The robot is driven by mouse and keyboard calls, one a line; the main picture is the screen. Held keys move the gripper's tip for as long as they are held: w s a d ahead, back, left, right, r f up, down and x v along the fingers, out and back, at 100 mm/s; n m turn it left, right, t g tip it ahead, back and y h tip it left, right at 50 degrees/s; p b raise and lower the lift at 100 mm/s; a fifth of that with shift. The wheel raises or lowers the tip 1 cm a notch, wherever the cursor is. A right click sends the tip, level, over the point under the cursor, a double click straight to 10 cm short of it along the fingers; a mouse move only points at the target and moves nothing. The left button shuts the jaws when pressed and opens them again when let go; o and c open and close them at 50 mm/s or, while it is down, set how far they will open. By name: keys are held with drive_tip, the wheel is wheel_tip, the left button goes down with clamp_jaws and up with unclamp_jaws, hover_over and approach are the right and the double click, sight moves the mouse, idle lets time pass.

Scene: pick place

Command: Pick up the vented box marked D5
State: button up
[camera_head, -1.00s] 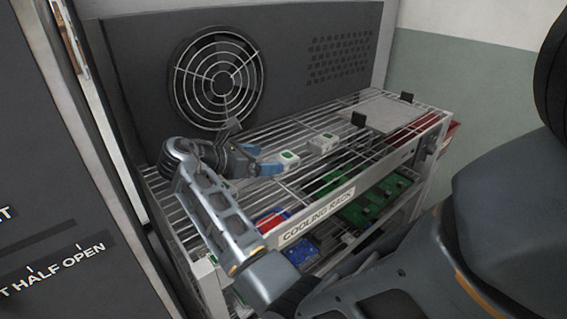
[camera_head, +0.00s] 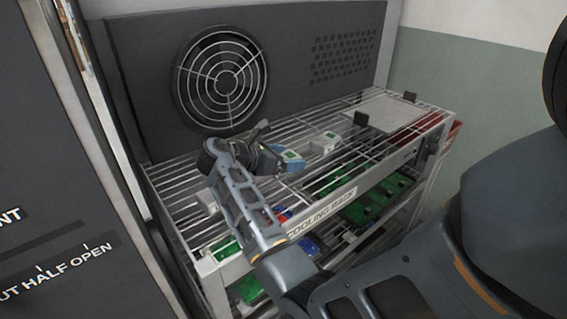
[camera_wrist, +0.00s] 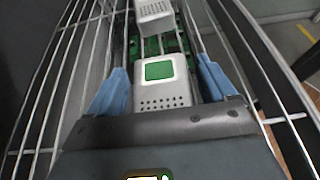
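A small pale box (camera_wrist: 160,92) with a green top label and rows of vent holes sits between the two blue fingers of my gripper (camera_wrist: 161,66) in the wrist view. Narrow gaps seem to show between the box and both fingers, so my gripper looks open around it. In the head view the same box (camera_head: 291,155) is partly hidden by my gripper (camera_head: 287,163), low over the cooling rack (camera_head: 325,192). A second pale box (camera_head: 325,141) stands just beyond, and it also shows in the wrist view (camera_wrist: 155,13). No D5 marking is readable.
Another pale piece (camera_head: 208,201) is at the left. Green boards (camera_head: 365,207) lie on the shelf below. A round fan (camera_head: 221,80) is in the wall behind.

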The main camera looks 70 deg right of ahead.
drive_tip(key=c, duration=0.9)
drive_tip(key=shift+c, duration=0.3)
drive_tip(key=shift+r, duration=0.1)
